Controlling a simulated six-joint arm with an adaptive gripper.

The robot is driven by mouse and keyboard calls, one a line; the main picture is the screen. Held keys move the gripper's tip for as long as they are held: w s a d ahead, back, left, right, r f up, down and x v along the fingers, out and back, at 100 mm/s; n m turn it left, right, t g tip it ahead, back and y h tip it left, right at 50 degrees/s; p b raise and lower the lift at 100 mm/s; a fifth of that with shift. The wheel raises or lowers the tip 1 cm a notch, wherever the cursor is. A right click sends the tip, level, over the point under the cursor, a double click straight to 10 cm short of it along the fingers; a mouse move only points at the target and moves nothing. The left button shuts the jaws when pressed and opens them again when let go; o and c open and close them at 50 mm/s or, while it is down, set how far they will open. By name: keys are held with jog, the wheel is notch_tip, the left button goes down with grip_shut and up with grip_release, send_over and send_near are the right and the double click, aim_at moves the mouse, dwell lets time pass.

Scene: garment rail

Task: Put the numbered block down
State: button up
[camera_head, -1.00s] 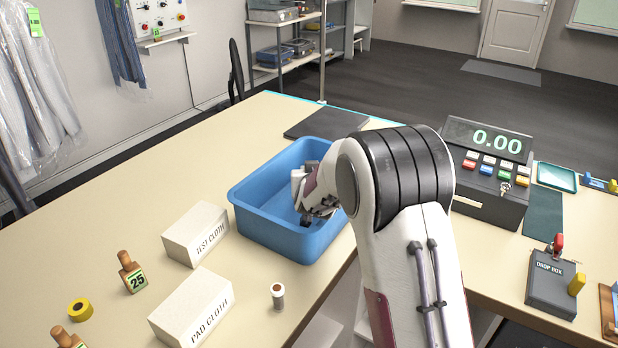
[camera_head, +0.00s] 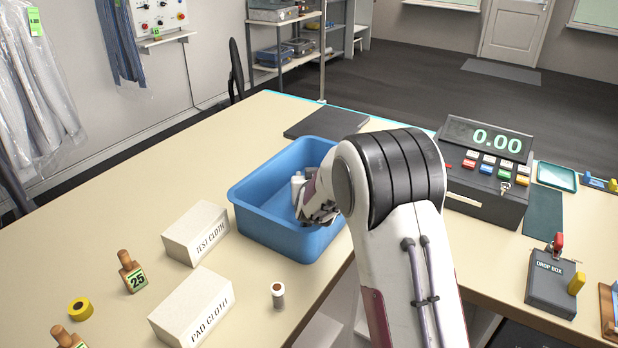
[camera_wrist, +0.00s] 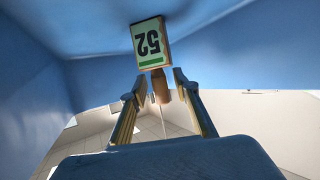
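The numbered block (camera_wrist: 148,42) shows in the wrist view inside the blue bin, its pale face with dark digits 2 and 5 appearing upside down above a green stripe. Its brown wooden handle (camera_wrist: 160,88) points towards my gripper (camera_wrist: 160,72). The two fingers stand on either side of the handle, with narrow gaps visible, so my gripper looks open. The block appears to rest against a blue inner surface of the bin. In the head view my gripper (camera_head: 312,214) is inside the blue bin (camera_head: 262,222); the block there is hidden.
Another block marked 25 (camera_head: 132,272) stands on the left of the counter (camera_head: 120,215), near a yellow tape roll (camera_head: 81,309). The TEST CLOTH box (camera_head: 196,233) and PAD CLOTH box (camera_head: 192,308) sit by the bin. A register (camera_head: 485,170) stands right of my arm.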

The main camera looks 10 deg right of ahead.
jog(key=shift+r, duration=0.15)
notch_tip(320, 180, up, 8)
jog(key=s, duration=0.2)
jog(key=shift+s+a, duration=0.2)
jog(key=shift+s, duration=0.2)
dwell(0.4)
jog(key=shift+r, duration=0.1)
dwell(0.5)
